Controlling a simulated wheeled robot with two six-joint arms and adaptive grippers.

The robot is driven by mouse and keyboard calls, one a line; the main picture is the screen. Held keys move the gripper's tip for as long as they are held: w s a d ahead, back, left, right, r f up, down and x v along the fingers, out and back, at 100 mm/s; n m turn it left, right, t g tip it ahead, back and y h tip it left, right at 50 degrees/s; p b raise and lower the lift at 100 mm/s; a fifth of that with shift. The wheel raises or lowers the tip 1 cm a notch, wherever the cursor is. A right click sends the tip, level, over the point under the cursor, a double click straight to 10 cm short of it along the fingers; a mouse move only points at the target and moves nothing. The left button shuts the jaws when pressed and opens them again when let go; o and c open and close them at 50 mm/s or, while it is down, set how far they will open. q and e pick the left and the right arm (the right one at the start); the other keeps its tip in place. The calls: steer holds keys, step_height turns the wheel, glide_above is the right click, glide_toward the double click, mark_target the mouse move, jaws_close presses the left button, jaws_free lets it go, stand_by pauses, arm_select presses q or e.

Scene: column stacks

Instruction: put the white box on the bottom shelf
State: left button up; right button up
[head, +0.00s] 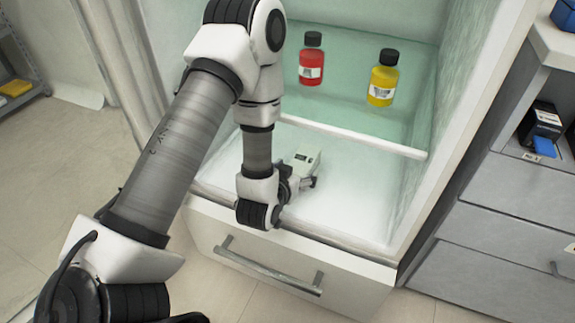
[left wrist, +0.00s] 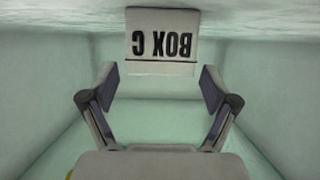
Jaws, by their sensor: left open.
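The white box (head: 306,159) stands on the white bottom shelf (head: 350,215) of the cabinet, partly hidden behind my left gripper (head: 308,183). In the left wrist view the white box (left wrist: 162,38) shows upside down with the label "BOX C". My left gripper (left wrist: 161,78) is open, its two fingers on either side of the lower part of the box's picture. Gaps show between the fingers and the box, and nothing is held. My right gripper is not in view.
A red bottle (head: 312,62) and a yellow bottle (head: 383,80) stand on the glass shelf above, which has a white front edge (head: 350,136). A drawer with a metal handle (head: 268,266) is below. The bottom shelf's right part is clear.

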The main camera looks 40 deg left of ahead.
arm_select(q)
steer(key=p+v, duration=0.9)
steer(key=s+f+g, duration=0.1)
steer(key=f, duration=0.1)
steer(key=s+d+f+g+h, duration=0.1)
steer(key=s+f+g, duration=0.1)
steer(key=f, duration=0.1)
steer(key=s+d+f+g, duration=0.1)
steer(key=f, duration=0.1)
steer(key=shift+s+d+f+m, duration=0.15)
steer(key=shift+f+m, duration=0.15)
steer(key=s+d+f+g+h, duration=0.1)
steer(key=s+f+g, duration=0.2)
steer(key=s, duration=0.3)
steer(key=s+d+f+m+g+h, duration=0.1)
steer(key=s+d+f+g, duration=0.1)
steer(key=s+g, duration=0.4)
steer(key=shift+s+d+f+m, duration=0.3)
steer(key=shift+s+f, duration=0.35)
steer(key=shift+f, duration=0.05)
